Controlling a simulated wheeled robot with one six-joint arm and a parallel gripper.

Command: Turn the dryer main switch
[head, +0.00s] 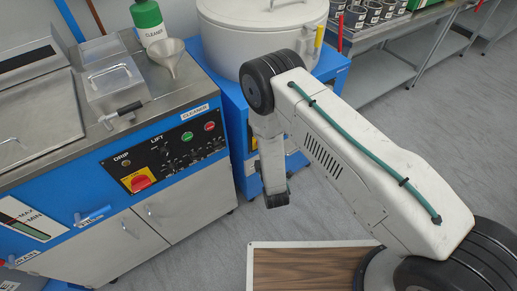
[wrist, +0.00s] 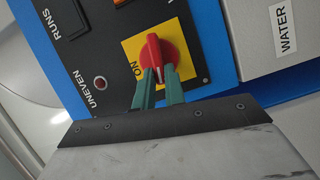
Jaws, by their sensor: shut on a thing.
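The dryer main switch, a red rotary knob (wrist: 152,48) on a yellow plate (wrist: 131,47), shows in the wrist view on a black panel with a blue surround. The word ON is on the plate at the knob's lower left. My gripper's green fingers (wrist: 160,74) are shut on the lower part of the knob, one on each side. In the head view the blue dryer cabinet (head: 237,98) with its white drum (head: 262,35) stands behind my arm; the switch and my fingertips are hidden there.
The cleaner machine (head: 160,105) at left has its own red and yellow switch (head: 139,181). A WATER label (wrist: 285,30) is on the grey panel right of the dryer switch. A metal rack (head: 400,65) stands behind at right. Grey floor lies open between.

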